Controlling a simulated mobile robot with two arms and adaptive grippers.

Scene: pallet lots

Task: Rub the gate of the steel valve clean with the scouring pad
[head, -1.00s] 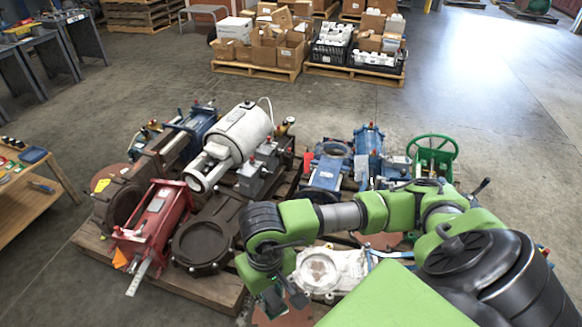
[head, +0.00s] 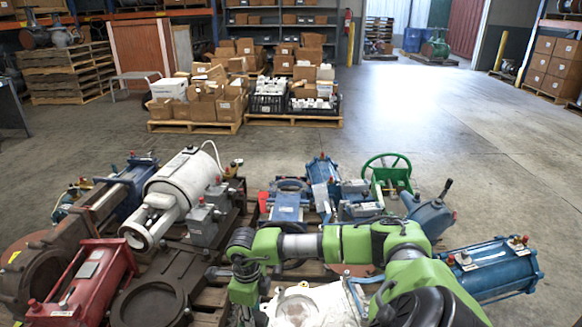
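A pale, whitish-grey valve (head: 318,302) lies at the bottom middle, cut by the lower picture edge. I cannot be sure that it is the steel valve. Its round face shows only in part. My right arm reaches in from the lower right, and its wrist hangs down just left of this valve. The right gripper (head: 248,314) is at the bottom edge; its fingers are too cut off and dark to tell open from shut. No scouring pad can be made out. My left gripper is not in view.
A red actuator (head: 88,280), a dark brown valve (head: 152,300) and a white cylinder (head: 170,195) crowd the left. Blue actuators, one at the right (head: 490,268), and a green handwheel (head: 386,170) stand around my arm. Open floor (head: 490,170) lies behind and right.

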